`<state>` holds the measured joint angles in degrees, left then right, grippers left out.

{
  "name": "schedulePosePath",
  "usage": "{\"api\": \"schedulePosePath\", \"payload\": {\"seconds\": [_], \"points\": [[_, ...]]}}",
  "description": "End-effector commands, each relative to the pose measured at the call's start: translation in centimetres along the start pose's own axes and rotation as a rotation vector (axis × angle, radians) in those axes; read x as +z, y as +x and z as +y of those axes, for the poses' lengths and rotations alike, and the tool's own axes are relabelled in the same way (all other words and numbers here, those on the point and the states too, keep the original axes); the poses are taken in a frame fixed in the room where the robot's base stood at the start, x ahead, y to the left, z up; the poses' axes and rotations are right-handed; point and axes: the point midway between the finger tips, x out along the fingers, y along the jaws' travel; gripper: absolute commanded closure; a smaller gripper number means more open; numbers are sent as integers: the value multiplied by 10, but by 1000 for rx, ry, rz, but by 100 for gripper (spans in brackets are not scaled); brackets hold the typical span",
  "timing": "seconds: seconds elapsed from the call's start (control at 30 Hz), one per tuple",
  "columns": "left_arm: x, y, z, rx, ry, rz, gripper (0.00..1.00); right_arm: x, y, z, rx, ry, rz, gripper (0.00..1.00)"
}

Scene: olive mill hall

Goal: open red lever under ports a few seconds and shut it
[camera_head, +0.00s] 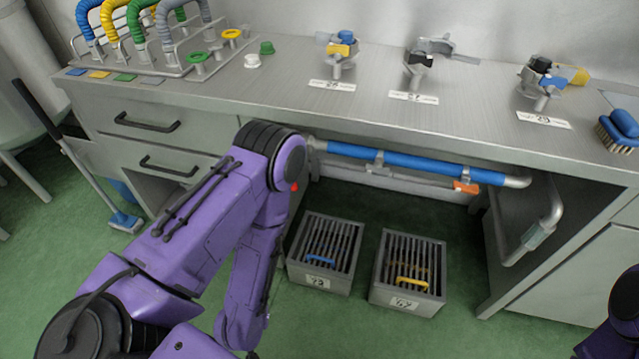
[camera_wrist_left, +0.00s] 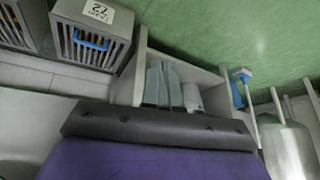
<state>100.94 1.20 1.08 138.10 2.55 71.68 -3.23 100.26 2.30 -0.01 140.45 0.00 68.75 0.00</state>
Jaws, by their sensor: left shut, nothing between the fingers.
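An orange-red piece (camera_head: 466,187) sits on the pipework under the counter, at the right end of the blue pipe (camera_head: 420,166); it is the most lever-like part showing. A small bright red spot (camera_head: 294,187) shows at the edge of my left arm; I cannot tell what it belongs to. The ports stand on the counter: a left one (camera_head: 339,50), a middle one (camera_head: 421,62) and a right one (camera_head: 543,82). My right gripper is out of view.
Two slatted crates, left (camera_head: 292,260) and right (camera_head: 376,290), stand on the green floor below the pipe. Drawers (camera_head: 145,122) are behind my left arm. Coloured hoses (camera_head: 137,22) stand at the back left. A blue brush (camera_head: 622,124) lies at the counter's right.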

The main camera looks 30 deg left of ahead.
Motion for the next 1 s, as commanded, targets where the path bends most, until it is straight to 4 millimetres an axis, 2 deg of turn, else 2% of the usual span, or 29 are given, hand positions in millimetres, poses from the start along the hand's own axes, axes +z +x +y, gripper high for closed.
{"api": "schedulePosePath", "payload": {"seconds": [0.07, 0.13, 0.17, 0.2, 0.23, 0.3, 0.4, 0.5, 0.57, 1.0], "points": [[-53, 16, 43, 24, 2, 211, 100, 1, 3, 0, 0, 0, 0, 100], [-120, 15, 92, 5, -25, 481, 100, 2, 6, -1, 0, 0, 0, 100], [-149, 7, 114, -21, -51, 602, 100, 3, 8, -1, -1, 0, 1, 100], [-183, -12, 142, -76, -105, 754, 100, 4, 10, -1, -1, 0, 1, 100], [-202, -29, 160, -130, -155, 846, 100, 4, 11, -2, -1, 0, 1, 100], [-224, -70, 188, -274, -278, 972, 100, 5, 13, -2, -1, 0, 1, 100], [-224, -113, 210, -449, -419, 1003, 100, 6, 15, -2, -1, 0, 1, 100], [-216, -132, 217, -541, -480, 978, 100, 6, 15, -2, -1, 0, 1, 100], [-218, -134, 215, -560, -491, 971, 100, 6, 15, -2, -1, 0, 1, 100], [-274, -93, 156, -564, -489, 970, 100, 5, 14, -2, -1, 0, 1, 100]]}}
